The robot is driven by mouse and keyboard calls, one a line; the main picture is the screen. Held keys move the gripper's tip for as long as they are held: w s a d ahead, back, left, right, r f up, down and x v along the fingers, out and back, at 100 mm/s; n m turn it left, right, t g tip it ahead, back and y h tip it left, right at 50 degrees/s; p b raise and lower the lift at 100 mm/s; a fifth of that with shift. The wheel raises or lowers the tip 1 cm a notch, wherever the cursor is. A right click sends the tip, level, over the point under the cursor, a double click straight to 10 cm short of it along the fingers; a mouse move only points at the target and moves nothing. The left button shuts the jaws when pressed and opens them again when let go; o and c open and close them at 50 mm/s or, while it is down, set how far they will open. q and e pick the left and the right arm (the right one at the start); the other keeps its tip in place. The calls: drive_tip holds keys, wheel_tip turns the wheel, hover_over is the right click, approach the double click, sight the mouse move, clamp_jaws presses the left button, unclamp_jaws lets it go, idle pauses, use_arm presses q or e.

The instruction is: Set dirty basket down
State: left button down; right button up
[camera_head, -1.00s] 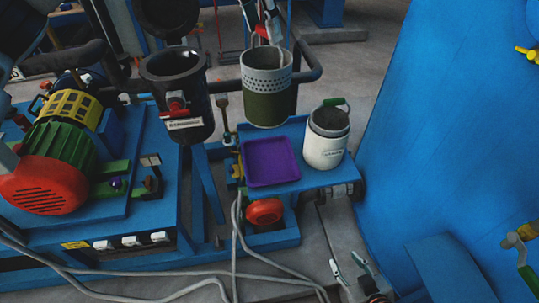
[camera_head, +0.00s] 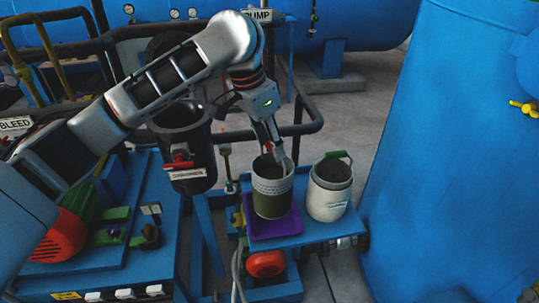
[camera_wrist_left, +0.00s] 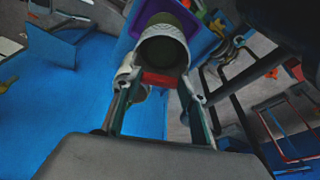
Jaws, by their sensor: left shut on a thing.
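The dirty basket (camera_head: 272,201), olive green with a pale perforated band, is upright over the purple tray (camera_head: 295,225). Its base covers the middle of the tray, and I cannot tell whether it fully touches. My left gripper (camera_head: 279,158) is above the basket's rim, shut on its handle. In the left wrist view the red handle grip (camera_wrist_left: 160,80) lies between the fingertips, with the basket (camera_wrist_left: 163,52) beyond it. The purple tray (camera_wrist_left: 139,20) shows behind the basket there. My right gripper is not in view.
A white container (camera_head: 328,199) with a green handle stands close right of the basket on the blue shelf (camera_head: 318,236). A black open chamber (camera_head: 183,150) is to the left. A dark pipe rail (camera_head: 315,120) runs behind. A large blue wall (camera_head: 440,170) is at the right.

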sight(270, 156)
use_arm(q)
drive_tip(key=shift+f, duration=1.9)
drive_tip(key=shift+f, duration=0.15)
drive_tip(key=c, duration=1.2)
unclamp_jaws()
